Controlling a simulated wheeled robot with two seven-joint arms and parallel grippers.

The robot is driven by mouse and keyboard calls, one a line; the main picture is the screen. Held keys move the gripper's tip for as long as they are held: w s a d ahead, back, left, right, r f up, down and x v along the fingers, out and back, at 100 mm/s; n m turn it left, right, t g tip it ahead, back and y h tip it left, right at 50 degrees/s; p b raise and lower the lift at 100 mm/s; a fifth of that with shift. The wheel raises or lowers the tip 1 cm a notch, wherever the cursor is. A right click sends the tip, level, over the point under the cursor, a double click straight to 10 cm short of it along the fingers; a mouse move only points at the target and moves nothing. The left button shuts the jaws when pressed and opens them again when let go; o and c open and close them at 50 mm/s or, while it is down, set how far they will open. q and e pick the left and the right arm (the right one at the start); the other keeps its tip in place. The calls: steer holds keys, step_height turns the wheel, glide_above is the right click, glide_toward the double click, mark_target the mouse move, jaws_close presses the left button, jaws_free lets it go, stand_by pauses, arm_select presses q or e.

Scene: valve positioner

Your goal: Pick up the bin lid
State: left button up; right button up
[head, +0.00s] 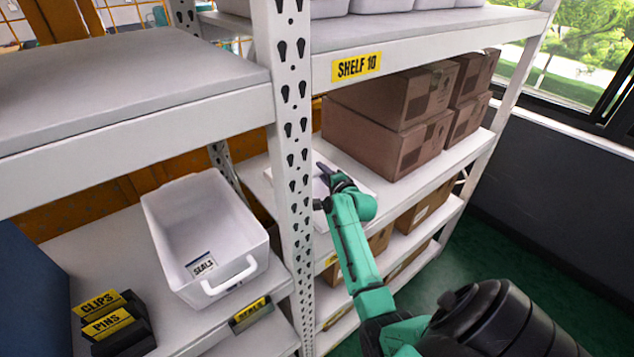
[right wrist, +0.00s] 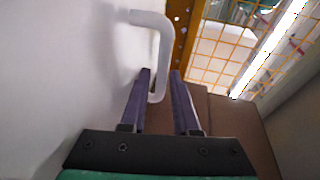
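The white bin lid (head: 360,186) lies on the middle board of the right shelf unit, partly hidden behind the upright post and my right arm. In the right wrist view the lid's pale surface (right wrist: 60,80) fills the left side, with a white bent handle (right wrist: 152,20) standing out from it. My right gripper (head: 324,178) is at the lid. In the right wrist view its two fingers (right wrist: 161,78) are apart, with the handle's end between them and a gap beside the right finger. My left gripper is not in view.
A perforated post (head: 292,120) stands just left of my right gripper. Brown boxes (head: 390,130) are stacked to its right. A white open bin (head: 205,240) with a SEALS label sits on the left shelf, near CLIPS and PINS holders (head: 112,318). A shelf board (head: 410,40) is overhead.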

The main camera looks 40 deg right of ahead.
steer(key=c, duration=0.4)
steer(key=shift+s+r, duration=0.1)
jaws_close()
